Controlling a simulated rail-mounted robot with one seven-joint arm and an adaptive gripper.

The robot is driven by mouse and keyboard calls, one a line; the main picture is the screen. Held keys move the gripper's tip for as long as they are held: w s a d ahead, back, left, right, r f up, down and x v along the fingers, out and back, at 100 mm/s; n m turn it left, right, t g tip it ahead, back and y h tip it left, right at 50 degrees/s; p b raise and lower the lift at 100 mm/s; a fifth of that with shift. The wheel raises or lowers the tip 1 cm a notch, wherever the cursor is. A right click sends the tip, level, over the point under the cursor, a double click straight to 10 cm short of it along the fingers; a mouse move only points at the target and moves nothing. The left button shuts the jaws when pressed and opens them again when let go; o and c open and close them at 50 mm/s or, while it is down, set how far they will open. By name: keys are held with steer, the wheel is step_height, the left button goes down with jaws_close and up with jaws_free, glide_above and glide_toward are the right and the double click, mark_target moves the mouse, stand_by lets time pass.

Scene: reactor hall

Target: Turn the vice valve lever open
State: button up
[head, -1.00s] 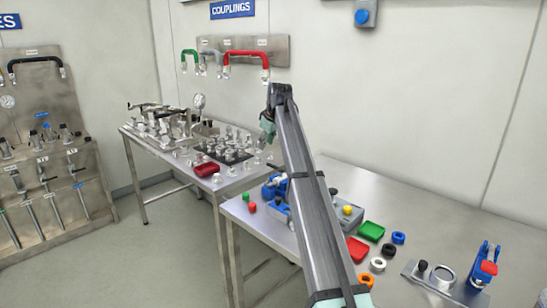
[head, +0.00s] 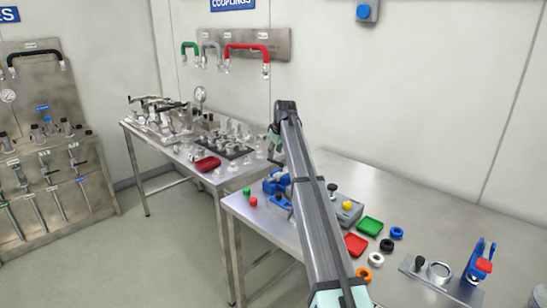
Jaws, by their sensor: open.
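A blue vice (head: 271,187) stands on the near table, partly covered by my arm. A second blue part (head: 281,204) shows just in front of it, by the arm's left edge. I cannot make out the valve or its lever; they are too small or behind my arm. My arm rises from the bottom of the view to a bend above the table's back edge. A short teal and dark link hangs at the left of that bend. My gripper itself is hidden behind the arm.
A second table with fittings and a red tray (head: 207,163) stands left.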

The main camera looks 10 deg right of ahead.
mark_target(273, 161)
steer(key=shift+x, duration=2.25)
jaws_close()
